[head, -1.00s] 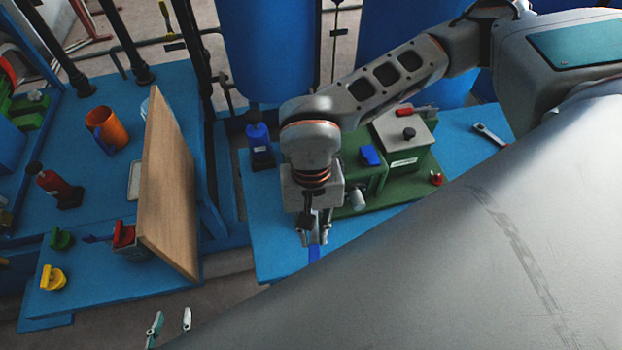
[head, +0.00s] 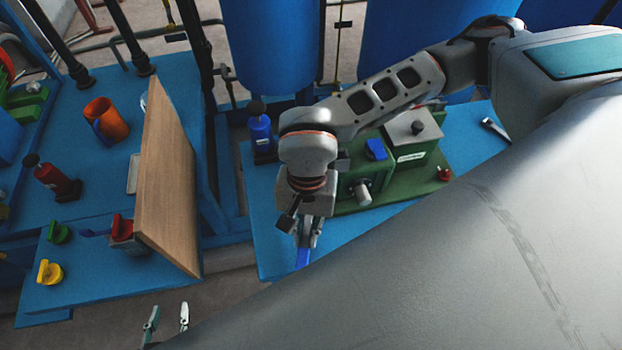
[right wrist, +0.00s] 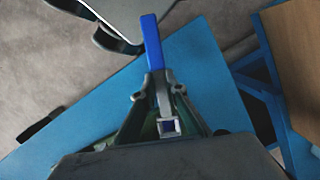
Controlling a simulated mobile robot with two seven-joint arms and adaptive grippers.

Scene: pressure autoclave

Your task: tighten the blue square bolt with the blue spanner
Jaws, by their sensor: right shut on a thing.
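My right gripper (head: 308,236) is shut on the blue spanner (head: 303,258), above the front of the blue bench. In the right wrist view the spanner's blue handle (right wrist: 152,42) points away from me, and its metal shank lies between the fingers (right wrist: 160,88). A square metal end with a dark blue and white middle shows at the near end of the shank. I cannot tell whether a bolt sits inside it. I cannot make out the blue square bolt in the head view. My left gripper (head: 167,322) is open and empty at the bottom left, over the floor.
The green machine (head: 408,180) stands right of my right gripper, with a silver knob (head: 362,192) and blue block (head: 376,149). A blue bottle (head: 261,138) stands behind. A wooden board (head: 168,185) rises at left. A grey spanner (head: 495,130) lies far right.

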